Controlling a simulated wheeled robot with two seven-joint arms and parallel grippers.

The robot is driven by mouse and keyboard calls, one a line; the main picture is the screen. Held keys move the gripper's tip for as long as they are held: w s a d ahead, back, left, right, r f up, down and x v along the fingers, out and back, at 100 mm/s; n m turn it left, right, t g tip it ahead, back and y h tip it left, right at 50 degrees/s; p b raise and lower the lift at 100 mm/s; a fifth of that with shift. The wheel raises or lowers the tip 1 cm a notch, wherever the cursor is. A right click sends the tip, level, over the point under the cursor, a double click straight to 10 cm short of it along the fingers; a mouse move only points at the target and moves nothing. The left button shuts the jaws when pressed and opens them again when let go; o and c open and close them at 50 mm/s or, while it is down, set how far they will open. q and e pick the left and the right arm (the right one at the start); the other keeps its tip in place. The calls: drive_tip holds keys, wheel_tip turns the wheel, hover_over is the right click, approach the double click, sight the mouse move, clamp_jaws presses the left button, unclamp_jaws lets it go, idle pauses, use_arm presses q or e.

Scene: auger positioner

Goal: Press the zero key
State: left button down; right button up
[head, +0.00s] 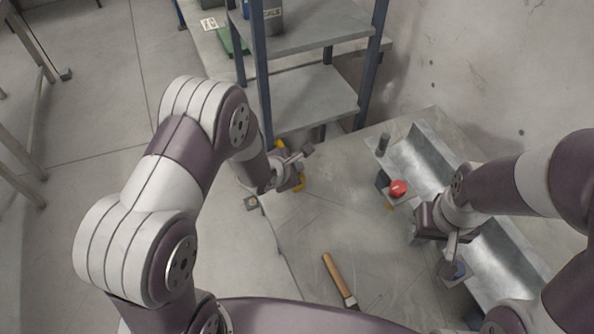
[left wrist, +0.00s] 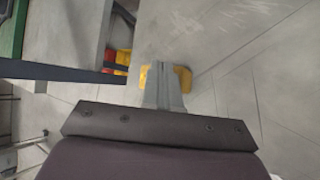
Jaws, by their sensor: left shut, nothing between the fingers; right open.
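My left gripper (head: 298,157) is at the table edge by the shelf's foot. It is shut and empty. In the left wrist view its closed fingers (left wrist: 163,88) are in front of a yellow part (left wrist: 183,79), which also shows in the head view (head: 299,183); contact cannot be told. I cannot make out a key marked zero. A red button (head: 398,188) stands beside the trough.
A grey shelf with blue posts (head: 312,98) stands behind the left gripper. A wooden-handled tool (head: 338,278) lies on the table (head: 335,215). The table's middle is clear.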

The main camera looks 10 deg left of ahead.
use_arm(q)
drive_tip(key=shift+f, duration=0.5)
idle(0.5)
drive_tip(key=shift+r+p, duration=0.95)
drive_tip(key=shift+r, duration=0.15)
wheel_tip(320, 180, up, 6)
drive_tip(key=p, duration=0.6)
